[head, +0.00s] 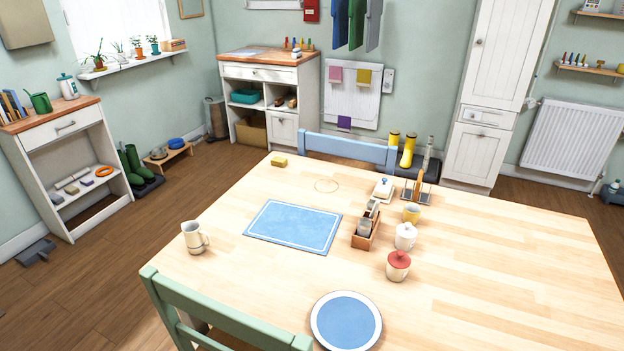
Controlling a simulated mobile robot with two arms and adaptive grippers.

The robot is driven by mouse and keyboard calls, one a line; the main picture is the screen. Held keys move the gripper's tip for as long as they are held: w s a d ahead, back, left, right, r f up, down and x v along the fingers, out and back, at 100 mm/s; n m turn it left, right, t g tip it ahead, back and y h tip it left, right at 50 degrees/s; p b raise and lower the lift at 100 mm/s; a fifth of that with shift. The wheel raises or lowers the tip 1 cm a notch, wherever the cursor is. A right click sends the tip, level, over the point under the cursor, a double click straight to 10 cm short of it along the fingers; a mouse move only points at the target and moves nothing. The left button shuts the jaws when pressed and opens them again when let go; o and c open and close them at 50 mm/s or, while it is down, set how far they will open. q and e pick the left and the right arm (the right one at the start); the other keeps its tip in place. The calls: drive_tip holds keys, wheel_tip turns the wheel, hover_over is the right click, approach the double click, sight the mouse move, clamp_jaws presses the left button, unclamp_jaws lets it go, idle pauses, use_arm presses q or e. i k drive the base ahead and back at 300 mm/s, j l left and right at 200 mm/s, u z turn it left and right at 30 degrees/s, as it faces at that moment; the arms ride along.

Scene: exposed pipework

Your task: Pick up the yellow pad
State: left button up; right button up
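A small yellow pad (279,161) lies flat on the wooden table (480,260), near its far left corner. Its surroundings on the table top are bare, and nothing covers it. Neither of my grippers shows in the head view.
A blue placemat (294,227), a cream jug (195,237) and a wooden caddy (366,230) stand nearer on the table. A blue chair (346,151) is at the far edge, a green chair (215,315) at the near edge. Wooden floor (190,190) is free left of the table.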

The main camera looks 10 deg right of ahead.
sight(277, 161)
drive_tip(key=j+u, duration=0.2)
drive_tip(key=u, duration=0.15)
drive_tip(key=i+j+u, duration=0.35)
drive_tip(key=j, duration=0.3)
drive_tip(key=i+j+u, duration=0.4)
drive_tip(key=j, duration=0.2)
drive_tip(key=i+j+u, duration=0.35)
drive_tip(key=i+j+z, duration=0.1)
drive_tip(key=i, duration=0.35)
drive_tip(key=i+j+z, duration=0.15)
drive_tip(key=i, duration=0.35)
drive_tip(key=i+j+z, duration=0.1)
drive_tip(key=i+j, duration=0.15)
drive_tip(key=i, duration=0.2)
drive_tip(key=i+l+z, duration=0.1)
drive_tip(key=z, duration=0.3)
drive_tip(key=i+z, duration=0.55)
drive_tip(key=z, duration=0.3)
drive_tip(key=i+j+z, duration=0.15)
drive_tip(key=z, duration=0.3)
drive_tip(key=i+j+z, duration=0.25)
drive_tip(key=z, duration=0.15)
